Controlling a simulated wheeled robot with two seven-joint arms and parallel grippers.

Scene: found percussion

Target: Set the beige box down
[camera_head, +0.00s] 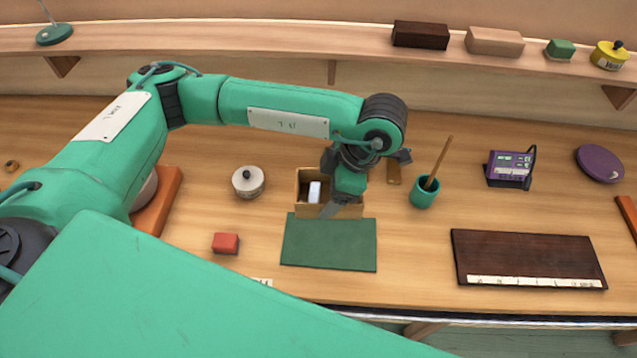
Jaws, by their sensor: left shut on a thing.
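The beige box (309,211) is open-topped and upright at the back edge of the dark green mat (328,246). A small white thing (314,191) and something dark show inside it. My left gripper (340,206) points down at the box's right side and is shut on it; the gripper hides that side. I cannot tell whether the box's underside touches the table or mat. My right gripper is not in view.
A white lidded pot (248,182) and a red block (226,243) lie left of the mat. Right are a teal cup with a stick (424,194), a purple device (509,168), a purple disc (600,163) and a dark board (526,257). A shelf (300,38) runs behind.

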